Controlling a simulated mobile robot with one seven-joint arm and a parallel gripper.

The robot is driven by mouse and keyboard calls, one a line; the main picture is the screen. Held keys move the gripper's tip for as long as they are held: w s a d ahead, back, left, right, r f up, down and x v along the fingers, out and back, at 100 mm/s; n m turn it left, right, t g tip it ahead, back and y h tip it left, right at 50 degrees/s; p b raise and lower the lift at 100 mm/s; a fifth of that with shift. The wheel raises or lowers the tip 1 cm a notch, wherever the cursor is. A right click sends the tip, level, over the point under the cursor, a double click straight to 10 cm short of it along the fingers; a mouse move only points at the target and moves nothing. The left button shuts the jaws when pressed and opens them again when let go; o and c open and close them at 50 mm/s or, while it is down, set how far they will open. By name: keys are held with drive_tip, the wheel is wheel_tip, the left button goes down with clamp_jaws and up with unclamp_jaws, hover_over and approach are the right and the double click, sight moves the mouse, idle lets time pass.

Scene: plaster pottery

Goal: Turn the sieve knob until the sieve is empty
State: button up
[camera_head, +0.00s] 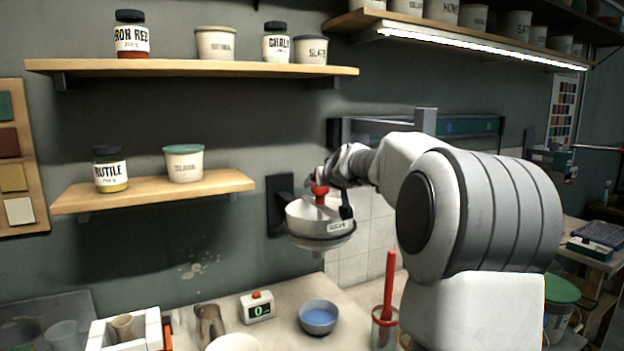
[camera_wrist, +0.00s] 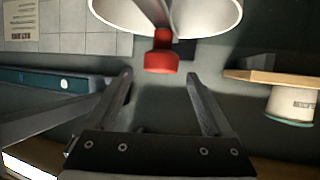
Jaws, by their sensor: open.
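The sieve (camera_head: 322,228) is a white round drum on a dark wall bracket, above the bench. In the wrist view its rim (camera_wrist: 103,12) shows at the top. Its red knob (camera_head: 319,191) stands at the top of the sieve, and in the wrist view the red knob (camera_wrist: 161,54) is just beyond the fingertips. My gripper (camera_wrist: 163,78) is open, with one finger on each side of the knob's line and nothing between them. In the head view my gripper is partly hidden by the wrist, close to the knob. The sieve's contents cannot be made out.
A red-handled tool (camera_head: 388,290) stands upright in a container at right. Shelves with jars (camera_head: 150,190) are at left.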

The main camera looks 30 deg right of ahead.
drive_tip(key=shift+p+x, duration=0.5)
drive_tip(key=shift+x, duration=1.6)
drive_tip(key=c, duration=1.4)
